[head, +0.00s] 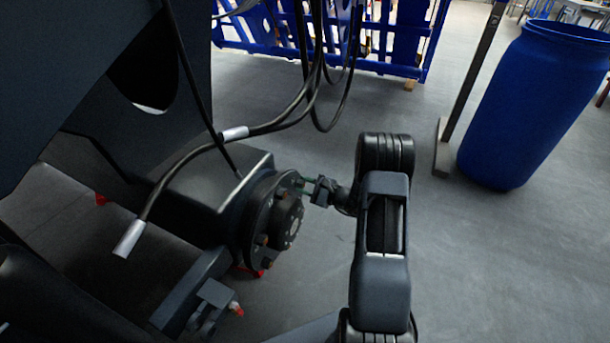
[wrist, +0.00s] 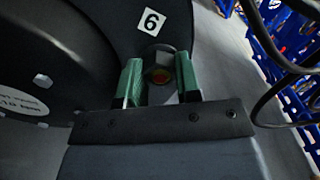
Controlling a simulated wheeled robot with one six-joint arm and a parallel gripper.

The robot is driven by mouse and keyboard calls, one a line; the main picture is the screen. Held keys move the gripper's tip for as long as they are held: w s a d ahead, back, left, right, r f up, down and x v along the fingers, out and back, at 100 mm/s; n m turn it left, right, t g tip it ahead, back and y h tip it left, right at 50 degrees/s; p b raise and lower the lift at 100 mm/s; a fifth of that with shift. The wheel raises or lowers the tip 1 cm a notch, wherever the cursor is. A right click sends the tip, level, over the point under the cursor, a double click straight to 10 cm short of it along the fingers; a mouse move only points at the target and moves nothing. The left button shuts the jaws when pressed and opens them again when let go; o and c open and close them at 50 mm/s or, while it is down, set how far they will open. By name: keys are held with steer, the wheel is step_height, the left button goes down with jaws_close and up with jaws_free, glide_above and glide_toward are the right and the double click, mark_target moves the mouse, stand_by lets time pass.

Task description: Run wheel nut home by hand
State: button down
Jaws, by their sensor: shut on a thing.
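The round dark wheel hub (head: 288,222) stands at the end of the axle in the head view. My gripper (head: 302,185) reaches its upper right rim from the right. In the head view the nut is too small to make out between the fingers.
Black hoses (head: 190,152) with silver ends hang above and left of the hub. A dark chassis beam (head: 70,75) fills the upper left. A blue barrel (head: 535,105) and a post (head: 470,90) stand at the right. Blue racking (head: 395,55) is behind. Grey floor right of the hub is clear.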

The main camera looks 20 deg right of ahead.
steer(key=m, duration=0.2)
steer(key=shift+m+p, duration=0.3)
steer(key=shift+p, duration=0.1)
steer(key=c, duration=0.7)
jaws_free()
steer(key=shift+c, duration=0.2)
steer(key=shift+c, duration=0.3)
steer(key=shift+c, duration=0.7)
steer(key=shift+d, duration=0.1)
steer(key=shift+v, duration=1.05)
